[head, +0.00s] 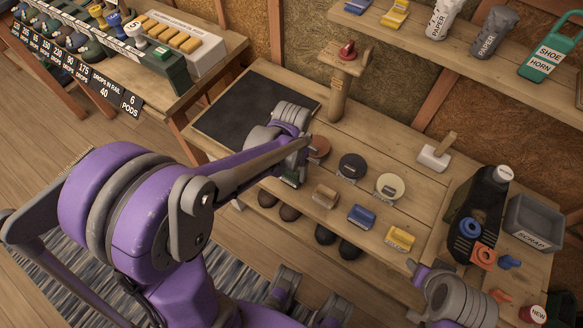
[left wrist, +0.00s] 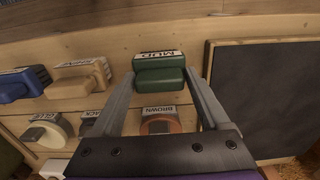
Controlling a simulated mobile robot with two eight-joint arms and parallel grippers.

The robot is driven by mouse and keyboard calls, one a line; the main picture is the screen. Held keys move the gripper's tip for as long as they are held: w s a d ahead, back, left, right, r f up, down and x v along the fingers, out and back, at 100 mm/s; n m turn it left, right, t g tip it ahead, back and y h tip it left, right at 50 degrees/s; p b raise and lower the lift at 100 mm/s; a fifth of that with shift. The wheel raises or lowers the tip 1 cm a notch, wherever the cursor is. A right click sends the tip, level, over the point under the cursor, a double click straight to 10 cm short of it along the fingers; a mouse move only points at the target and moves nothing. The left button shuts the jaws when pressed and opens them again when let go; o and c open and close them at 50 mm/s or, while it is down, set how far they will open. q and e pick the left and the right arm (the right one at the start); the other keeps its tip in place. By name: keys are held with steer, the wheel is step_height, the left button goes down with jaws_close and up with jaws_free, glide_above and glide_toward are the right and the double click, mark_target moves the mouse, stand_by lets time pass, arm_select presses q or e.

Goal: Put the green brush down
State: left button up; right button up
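The green brush (head: 290,179) is at the front of the bench, at the left end of a row of brushes. In the left wrist view the green brush (left wrist: 159,70), with a "MUD" label, sits between the two fingertips of my left gripper (left wrist: 159,78). Both fingers appear to touch its sides. In the head view the left gripper (head: 291,168) reaches down to it, its fingers partly hidden by my arm. Whether the brush rests fully on the wood is hard to tell. My right gripper (head: 420,270) is at the lower right, its fingers unclear.
Tan (head: 325,195), blue (head: 361,217) and yellow (head: 400,238) brushes continue the row. Polish tins, including a dark one (head: 352,166) and a cream one (head: 389,187), lie behind. A black mat (head: 255,105) covers the bench's left end. A scrap bin (head: 534,220) stands right.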

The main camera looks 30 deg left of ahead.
arm_select(q)
steer(key=shift+o, duration=0.9)
steer(key=shift+r, duration=0.35)
step_height(320, 180, up, 11)
steer(key=p, duration=0.2)
steer(key=t, duration=0.5)
glide_toward(291, 169)
steer(key=s+d, duration=0.3)
steer(key=s, duration=0.4)
steer(key=shift+w+d+r+n, duration=0.15)
steer(key=shift+d+r+n, duration=0.05)
steer(key=shift+n, duration=0.2)
